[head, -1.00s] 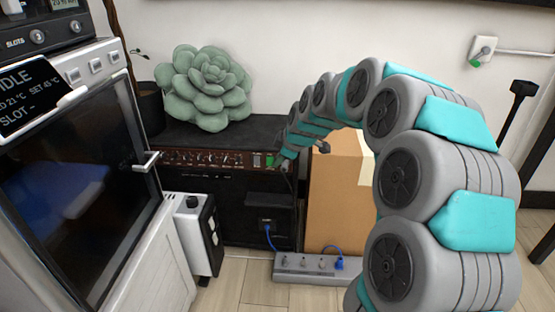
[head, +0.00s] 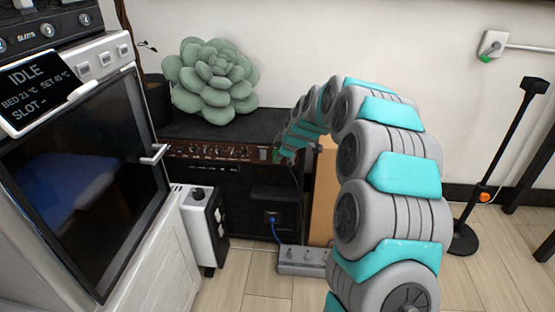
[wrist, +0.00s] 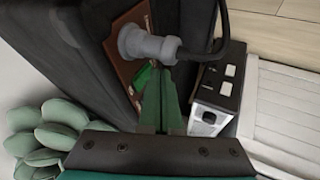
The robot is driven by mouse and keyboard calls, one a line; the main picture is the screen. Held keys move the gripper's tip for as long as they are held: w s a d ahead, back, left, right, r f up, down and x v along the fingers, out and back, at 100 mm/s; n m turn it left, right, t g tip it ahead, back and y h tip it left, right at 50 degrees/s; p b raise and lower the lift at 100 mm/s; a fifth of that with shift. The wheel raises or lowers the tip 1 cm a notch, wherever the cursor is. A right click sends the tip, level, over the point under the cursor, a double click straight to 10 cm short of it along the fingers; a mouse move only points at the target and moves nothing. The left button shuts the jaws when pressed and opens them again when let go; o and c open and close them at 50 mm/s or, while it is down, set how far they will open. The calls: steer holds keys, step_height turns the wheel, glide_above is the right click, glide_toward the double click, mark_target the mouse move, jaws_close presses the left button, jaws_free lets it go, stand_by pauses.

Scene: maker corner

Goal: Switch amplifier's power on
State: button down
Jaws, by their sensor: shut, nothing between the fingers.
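The amplifier (head: 250,205) is a black box on the floor against the wall, with a brown control panel (head: 205,152) of several small knobs along its upper front. In the wrist view the panel (wrist: 128,68) shows at the top centre, partly hidden. My gripper (head: 279,155) is at the panel's right end. In the wrist view its green fingers (wrist: 160,72) are shut and empty, their tips close to the panel. A small green patch (wrist: 143,78) shows beside the tips; I cannot tell whether it is the power switch. Contact is unclear.
A grey plug (wrist: 148,45) with a black cable sits right by my fingertips. A succulent (head: 212,80) stands on the amplifier. A white-and-black box (head: 205,228), a power strip (head: 302,258) and a cardboard box (head: 323,195) stand close by. An oven-like machine (head: 85,170) is at left.

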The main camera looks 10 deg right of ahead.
steer(key=shift+w+d+b, duration=0.1)
steer(key=shift+w+b, duration=0.05)
steer(key=shift+b, duration=0.55)
steer(key=shift+r, duration=0.1)
steer(key=shift+r, duration=0.75)
